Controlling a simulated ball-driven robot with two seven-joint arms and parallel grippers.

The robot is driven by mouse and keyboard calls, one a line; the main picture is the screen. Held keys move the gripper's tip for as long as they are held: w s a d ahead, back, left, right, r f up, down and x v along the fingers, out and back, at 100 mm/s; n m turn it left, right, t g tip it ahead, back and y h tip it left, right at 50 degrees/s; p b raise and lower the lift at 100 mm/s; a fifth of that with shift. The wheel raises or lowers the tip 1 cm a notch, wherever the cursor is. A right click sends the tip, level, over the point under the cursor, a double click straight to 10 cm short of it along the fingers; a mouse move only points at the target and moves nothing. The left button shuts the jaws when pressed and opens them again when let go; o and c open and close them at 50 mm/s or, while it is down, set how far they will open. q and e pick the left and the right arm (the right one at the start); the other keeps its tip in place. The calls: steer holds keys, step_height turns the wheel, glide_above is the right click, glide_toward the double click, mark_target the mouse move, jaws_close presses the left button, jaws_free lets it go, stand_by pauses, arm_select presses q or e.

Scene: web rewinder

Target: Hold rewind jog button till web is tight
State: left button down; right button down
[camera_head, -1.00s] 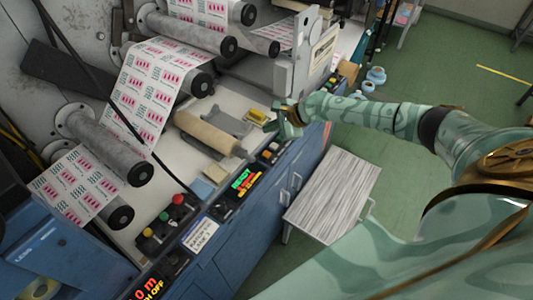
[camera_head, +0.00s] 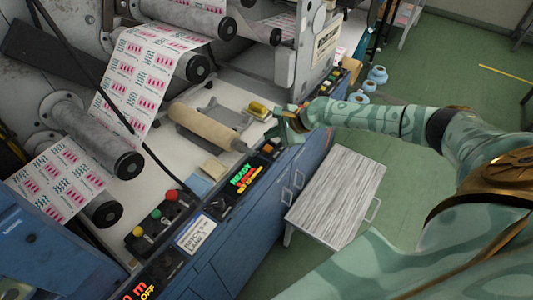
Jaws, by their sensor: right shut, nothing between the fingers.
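The printed web (camera_head: 147,75), white with pink and green labels, passes over grey rollers; a lower stretch (camera_head: 62,180) shows at the left. I cannot tell how tight it is. A control panel (camera_head: 222,203) runs along the front edge of the machine, with a lit "READY" display (camera_head: 242,175) and several small buttons, one orange (camera_head: 268,148). No label marks the rewind jog button legibly. My right gripper (camera_head: 275,137) is shut and empty, close above the panel's far part, near the orange button; contact is unclear. My left gripper is out of view.
A button box (camera_head: 155,226) with red, green and yellow buttons stands at the near left. A beige cardboard core (camera_head: 205,127) and a yellow item (camera_head: 259,109) lie on the white deck. A grey-topped table (camera_head: 338,195) stands on the green floor.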

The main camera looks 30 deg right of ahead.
mark_target(271, 148)
steer(key=shift+f+b, duration=0.35)
steer(key=shift+f, duration=0.95)
steer(key=shift+f, duration=0.1)
stand_by(0.9)
steer(key=shift+f, duration=0.3)
steer(key=shift+f+b, duration=0.35)
steer(key=shift+f, duration=0.2)
stand_by(0.6)
steer(key=shift+r, duration=0.1)
stand_by(2.5)
steer(key=shift+r+p, duration=0.9)
steer(key=shift+p, duration=0.1)
steer(key=shift+r, duration=0.1)
step_height(271, 148, up, 5)
steer(key=p, duration=0.5)
